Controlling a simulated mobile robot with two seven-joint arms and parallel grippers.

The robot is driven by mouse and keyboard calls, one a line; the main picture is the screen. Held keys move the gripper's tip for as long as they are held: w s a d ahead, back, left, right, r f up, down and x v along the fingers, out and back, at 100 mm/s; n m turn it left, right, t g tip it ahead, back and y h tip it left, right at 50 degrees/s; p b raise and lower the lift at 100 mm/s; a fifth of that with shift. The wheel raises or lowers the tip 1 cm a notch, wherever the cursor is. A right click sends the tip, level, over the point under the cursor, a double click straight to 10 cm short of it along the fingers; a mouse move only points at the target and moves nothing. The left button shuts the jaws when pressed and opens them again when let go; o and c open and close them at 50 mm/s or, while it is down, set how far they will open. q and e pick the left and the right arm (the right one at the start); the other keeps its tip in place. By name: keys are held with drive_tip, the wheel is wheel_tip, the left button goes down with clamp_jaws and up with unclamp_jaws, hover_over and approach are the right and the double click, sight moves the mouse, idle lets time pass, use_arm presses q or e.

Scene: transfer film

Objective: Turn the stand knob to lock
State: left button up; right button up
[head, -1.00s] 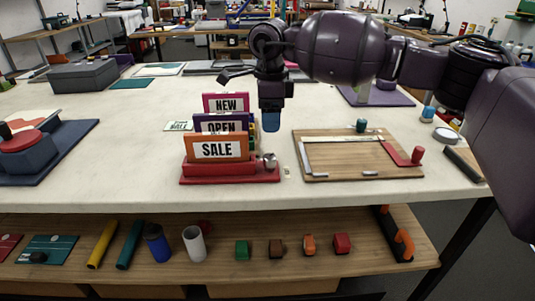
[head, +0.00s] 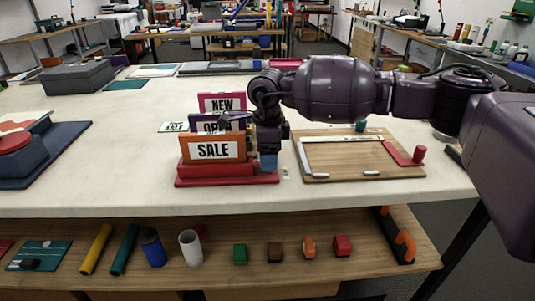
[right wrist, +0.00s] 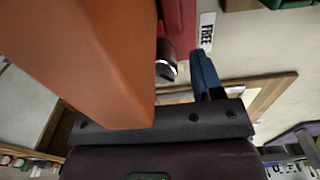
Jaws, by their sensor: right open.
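The red sign stand (head: 222,181) sits on the bench and holds upright cards, with the orange SALE card (head: 212,149) at the front and the OPEN and NEW cards behind. My right gripper (head: 268,161) is low at the stand's right end, open. It hides the knob in the head view. In the right wrist view the silver knob (right wrist: 167,69) shows beside the red stand, left of my one visible blue fingertip (right wrist: 205,73). The orange card covers much of that view and hides the other fingertip. My left gripper is not in view.
A small FREE label (right wrist: 207,31) lies near the knob. A wooden board (head: 350,160) with a red-handled piece lies just right of the stand. A navy base (head: 58,160) is at the left. Bare bench top lies between that and the stand.

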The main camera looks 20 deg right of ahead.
drive_tip(key=c, duration=0.9)
drive_tip(key=shift+r+m+p, duration=0.35)
drive_tip(key=shift+m+p, duration=0.5)
drive_tip(key=shift+m, duration=0.05)
drive_tip(key=shift+m+p, duration=0.75)
drive_tip(key=shift+m, duration=0.25)
drive_tip(key=shift+m+p, duration=0.4)
drive_tip(key=shift+m, duration=0.1)
use_arm(q)
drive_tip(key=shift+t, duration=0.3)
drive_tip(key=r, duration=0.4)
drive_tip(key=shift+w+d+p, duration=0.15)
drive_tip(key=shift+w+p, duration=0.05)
drive_tip(key=shift+p, duration=0.1)
use_arm(e)
drive_tip(key=shift+f+m, duration=0.2)
drive_tip(key=shift+m, duration=0.3)
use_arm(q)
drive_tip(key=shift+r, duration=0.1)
